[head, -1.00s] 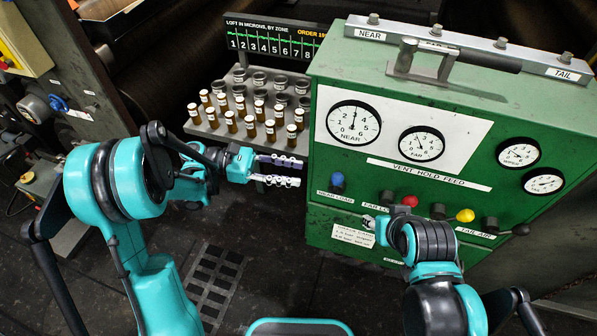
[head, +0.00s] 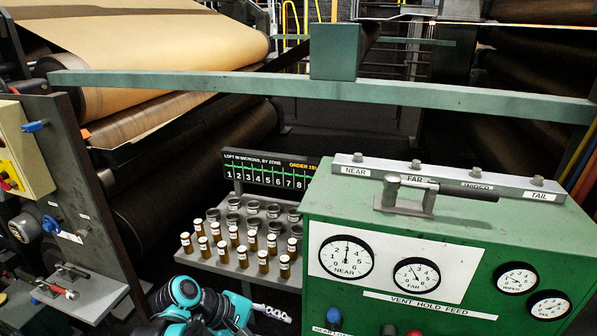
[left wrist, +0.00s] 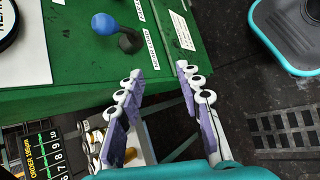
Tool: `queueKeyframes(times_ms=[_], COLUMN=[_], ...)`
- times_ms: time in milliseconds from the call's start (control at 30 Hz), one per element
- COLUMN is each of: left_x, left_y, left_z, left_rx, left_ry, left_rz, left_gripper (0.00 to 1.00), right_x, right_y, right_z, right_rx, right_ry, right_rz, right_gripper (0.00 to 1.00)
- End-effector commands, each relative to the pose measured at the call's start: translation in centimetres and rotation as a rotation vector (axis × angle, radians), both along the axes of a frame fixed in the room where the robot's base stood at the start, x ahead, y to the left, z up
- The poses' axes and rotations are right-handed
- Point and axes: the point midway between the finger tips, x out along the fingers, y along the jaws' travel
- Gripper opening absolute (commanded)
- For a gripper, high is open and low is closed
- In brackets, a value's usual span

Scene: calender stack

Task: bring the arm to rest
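My left arm, teal and black, shows at the bottom of the head view. Its gripper (head: 275,313) sits in front of the vial rack, left of the green control cabinet (head: 330,205). In the left wrist view the two fingers of this gripper (left wrist: 159,78) stand apart with nothing between them, so it is open and empty. The green cabinet face (left wrist: 75,60) with a blue knob (left wrist: 104,24) lies beyond the fingertips. My right arm and gripper are outside both current views.
A rack (head: 205,258) of labelled brown vials stands left of the cabinet, below a loft display (head: 265,169). A green beam (head: 200,82) crosses the upper head view. Rollers carry tan sheet (head: 150,40). A floor grate (left wrist: 285,130) shows at right in the wrist view.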

Motion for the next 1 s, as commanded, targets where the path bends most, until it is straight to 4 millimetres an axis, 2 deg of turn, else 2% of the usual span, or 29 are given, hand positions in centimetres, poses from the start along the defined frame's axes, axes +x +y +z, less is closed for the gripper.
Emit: queueKeyframes(times_ms=[33,300,500,700,1000], left_x=[-1.2,-5.8,-7.6,-8.0,-8.0], left_y=[0.8,7.7,11.4,12.5,12.6], left_z=[-0.1,-0.9,-0.6,-0.3,-0.3], left_rx=[0.093,0.665,0.969,1.072,1.071], left_ry=[-0.072,-0.468,-0.636,-0.685,-0.684], left_rz=[-0.035,-0.349,-0.573,-0.655,-0.655], left_gripper=[0.36,0.36,0.36,0.36,0.36], right_x=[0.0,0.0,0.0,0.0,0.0], right_y=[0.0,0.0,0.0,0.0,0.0], right_z=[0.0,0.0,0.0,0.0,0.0], right_rx=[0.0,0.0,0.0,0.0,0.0], right_ry=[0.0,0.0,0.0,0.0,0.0], right_rz=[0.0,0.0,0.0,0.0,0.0], right_gripper=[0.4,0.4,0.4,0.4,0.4])
